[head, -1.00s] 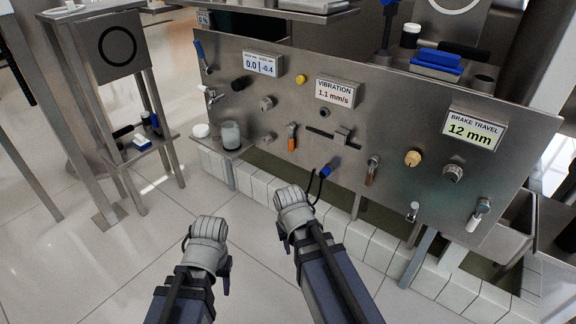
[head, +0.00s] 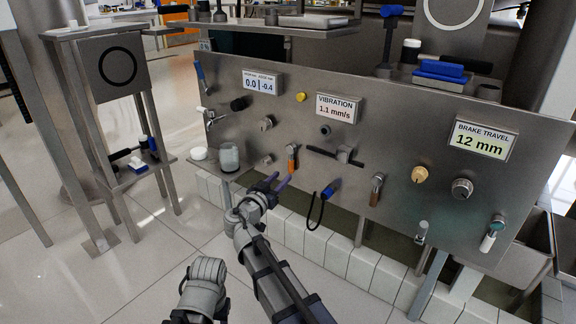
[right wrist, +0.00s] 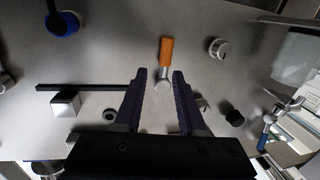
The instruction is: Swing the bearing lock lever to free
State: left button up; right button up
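No readable label names the bearing lock lever. A small lever with an orange handle (head: 291,163) hangs down from its metal pivot on the steel panel (head: 240,135). In the right wrist view this orange lever (right wrist: 166,52) shows just beyond the fingers, its round pivot in line with the gap. My right gripper (head: 276,183) is open and empty, below and left of that lever, apart from it; its fingers also frame the right wrist view (right wrist: 158,90). A similar brown-orange lever (head: 376,188) is further right. My left gripper (head: 203,285) is low in the picture, fingers hidden.
The panel also carries a black slide bar with a metal block (head: 345,153), a blue plug on a black cable (head: 328,191), knobs and a white-handled lever (head: 488,242). A shelf with a jar (head: 229,156) juts out left of the right gripper. Open floor is at left.

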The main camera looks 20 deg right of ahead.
aim_at(290, 162)
jog(key=shift+t, duration=0.3)
jog(key=shift+w+a+r+x, duration=0.1)
jog(key=shift+x, duration=1.2)
jog(key=shift+w+a+r+x, duration=0.1)
jog(key=shift+r+x, duration=0.05)
jog(key=shift+x, duration=1.1)
jog(key=shift+w+a+r+x, duration=0.1)
jog(key=shift+a+x, duration=0.05)
jog(key=shift+x, duration=1.15)
grip_shut()
